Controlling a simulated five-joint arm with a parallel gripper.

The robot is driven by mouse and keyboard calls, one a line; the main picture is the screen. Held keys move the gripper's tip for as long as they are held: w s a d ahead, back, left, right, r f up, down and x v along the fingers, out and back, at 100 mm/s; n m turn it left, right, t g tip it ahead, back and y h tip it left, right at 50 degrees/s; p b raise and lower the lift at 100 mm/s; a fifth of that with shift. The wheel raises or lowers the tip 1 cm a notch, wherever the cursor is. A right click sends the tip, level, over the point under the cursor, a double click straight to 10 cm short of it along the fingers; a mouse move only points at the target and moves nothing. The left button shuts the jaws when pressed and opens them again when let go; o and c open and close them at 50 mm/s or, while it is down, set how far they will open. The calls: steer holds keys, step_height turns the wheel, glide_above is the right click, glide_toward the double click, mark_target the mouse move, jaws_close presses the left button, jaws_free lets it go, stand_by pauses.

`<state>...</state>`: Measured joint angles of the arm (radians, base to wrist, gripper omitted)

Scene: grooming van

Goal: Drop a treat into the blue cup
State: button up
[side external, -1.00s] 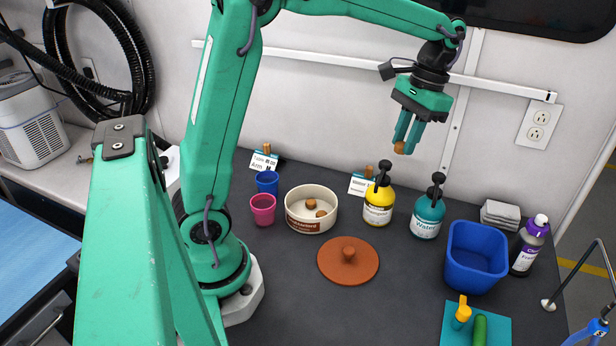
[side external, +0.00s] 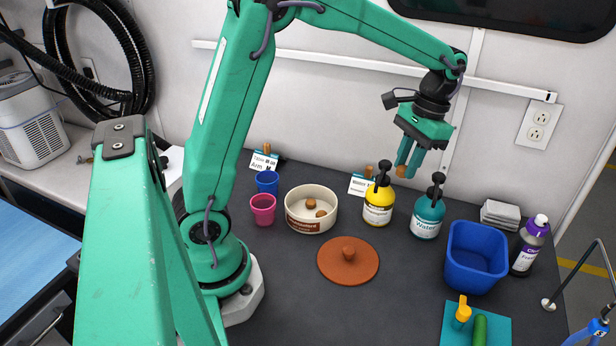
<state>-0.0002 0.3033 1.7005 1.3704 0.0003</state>
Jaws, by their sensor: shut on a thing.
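My gripper (side external: 409,171) is shut on a small brown treat (side external: 401,171) and holds it in the air, above and behind the yellow and teal bottles in the picture. A small blue cup (side external: 267,182) stands at the back left of the dark table, behind a pink cup (side external: 263,209). The inside bottom of the blue cup is hidden. A cream bowl (side external: 297,222) beside the cups holds two brown treats (side external: 309,204).
A brown lid (side external: 348,261) lies flat in front of the bowl. A yellow bottle (side external: 378,207) and a teal bottle (side external: 428,216) stand to the right. A blue bin (side external: 474,262) and purple-capped bottle (side external: 528,245) are farther right. Bare table lies around the lid.

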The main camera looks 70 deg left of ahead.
steer(key=shift+a, duration=0.15)
steer(key=s+a+f+n+t+h, duration=0.1)
steer(key=s+a+n, duration=0.8)
steer(key=s+a, duration=1.3)
steer(key=a+h, duration=0.1)
steer(key=a, duration=0.1)
steer(key=shift+a+f, duration=0.3)
steer(key=shift+f, duration=0.2)
steer(key=shift+w+a+x, duration=0.15)
steer(key=shift+x, duration=0.75)
steer(key=shift+w+a+x, duration=0.1)
steer(key=shift+a+x, duration=0.05)
steer(key=shift+x, duration=0.75)
steer(key=shift+w+a+x, duration=0.15)
steer(key=shift+x, duration=0.8)
steer(key=shift+f, duration=0.1)
